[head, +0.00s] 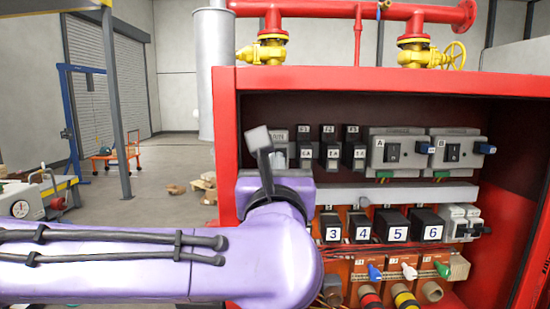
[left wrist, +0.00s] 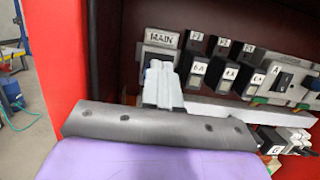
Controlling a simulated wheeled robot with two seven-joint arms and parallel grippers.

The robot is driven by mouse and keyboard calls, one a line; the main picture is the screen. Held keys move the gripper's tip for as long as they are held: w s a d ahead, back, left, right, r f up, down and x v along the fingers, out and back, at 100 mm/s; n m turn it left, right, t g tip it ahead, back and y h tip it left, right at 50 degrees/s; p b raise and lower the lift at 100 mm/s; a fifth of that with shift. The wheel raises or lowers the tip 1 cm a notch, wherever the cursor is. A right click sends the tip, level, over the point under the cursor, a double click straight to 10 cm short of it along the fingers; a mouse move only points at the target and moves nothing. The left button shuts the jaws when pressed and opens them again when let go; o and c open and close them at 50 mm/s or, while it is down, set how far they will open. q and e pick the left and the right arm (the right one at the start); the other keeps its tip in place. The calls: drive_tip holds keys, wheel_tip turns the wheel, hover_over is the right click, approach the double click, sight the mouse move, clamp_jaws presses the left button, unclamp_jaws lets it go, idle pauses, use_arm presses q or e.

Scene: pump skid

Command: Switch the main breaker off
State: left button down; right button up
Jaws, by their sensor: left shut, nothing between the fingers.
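The main breaker (left wrist: 157,53), under a label ending in "AIN", is at the upper left of the panel in the left wrist view. In the head view my wrist and a dark bracket partly cover it. My left gripper (left wrist: 161,66) is shut and empty. Its pale fingers point at the breaker and cover its lower part. I cannot tell whether the fingertips touch it, nor which way its lever stands. My right gripper is not in view.
Small fuse units (head: 328,147) stand right of the main breaker, then switches A (head: 393,152) and B (head: 453,152). Numbered black blocks (head: 397,231) sit below. The red cabinet's left wall (head: 226,130) is close to my left wrist.

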use_arm(q)
drive_tip(key=s+b, duration=0.3)
drive_tip(key=s, duration=0.2)
drive_tip(key=shift+s+r, duration=0.15)
drive_tip(key=shift+s, duration=0.25)
idle(0.3)
